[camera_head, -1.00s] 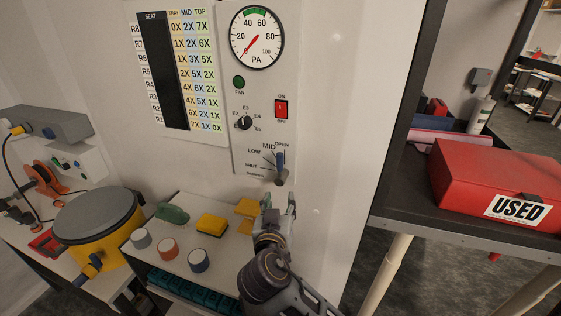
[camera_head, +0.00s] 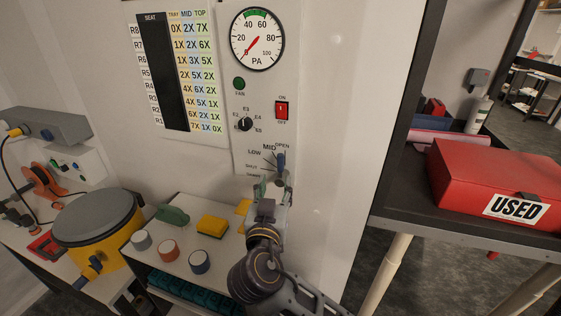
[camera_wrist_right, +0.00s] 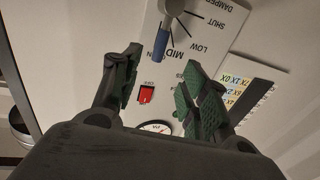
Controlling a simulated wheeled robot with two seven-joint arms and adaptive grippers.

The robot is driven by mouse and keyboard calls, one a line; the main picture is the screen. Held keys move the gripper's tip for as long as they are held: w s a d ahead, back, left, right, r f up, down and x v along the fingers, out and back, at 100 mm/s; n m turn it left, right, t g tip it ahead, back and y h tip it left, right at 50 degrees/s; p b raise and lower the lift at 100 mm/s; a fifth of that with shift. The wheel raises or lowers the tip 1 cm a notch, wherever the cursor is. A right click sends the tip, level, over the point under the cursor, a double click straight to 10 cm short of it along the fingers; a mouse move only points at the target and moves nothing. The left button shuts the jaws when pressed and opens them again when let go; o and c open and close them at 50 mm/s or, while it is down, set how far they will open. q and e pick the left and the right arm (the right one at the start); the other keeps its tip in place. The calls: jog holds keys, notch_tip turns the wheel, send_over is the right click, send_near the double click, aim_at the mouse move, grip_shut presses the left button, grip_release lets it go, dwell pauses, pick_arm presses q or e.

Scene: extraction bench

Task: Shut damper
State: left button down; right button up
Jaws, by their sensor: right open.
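The damper lever has a blue handle (camera_head: 281,161) and points up toward the OPEN mark on the white control panel (camera_head: 245,160). Marks for MID, LOW and SHUT fan out to its left. My right gripper (camera_head: 273,183) is open just below and in front of the lever, its fingers overlapping the lever's base in the head view. In the right wrist view the blue handle (camera_wrist_right: 161,42) lies beyond and between the two green-padded fingertips (camera_wrist_right: 158,80), and no contact shows. My left gripper is not in view.
Above the lever are a pressure gauge (camera_head: 257,39), a red switch (camera_head: 282,110), a selector knob (camera_head: 244,124) and a green fan light (camera_head: 239,83). Below left, a bench holds tape rolls (camera_head: 168,250) and a yellow block (camera_head: 212,225). A red USED box (camera_head: 480,175) stands right.

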aim_at(280, 163)
jog(key=w+p, duration=0.1)
jog(key=w, duration=0.2)
jog(key=w+d, duration=0.1)
jog(key=w, duration=0.2)
jog(key=w+p, duration=0.1)
jog(key=w, duration=0.3)
jog(key=shift+w+d+r+p, duration=0.1)
jog(key=shift+d+p, duration=0.05)
jog(key=shift+p, duration=0.15)
jog(key=shift+w+d, duration=0.1)
jog(key=shift+w, duration=0.95)
grip_shut()
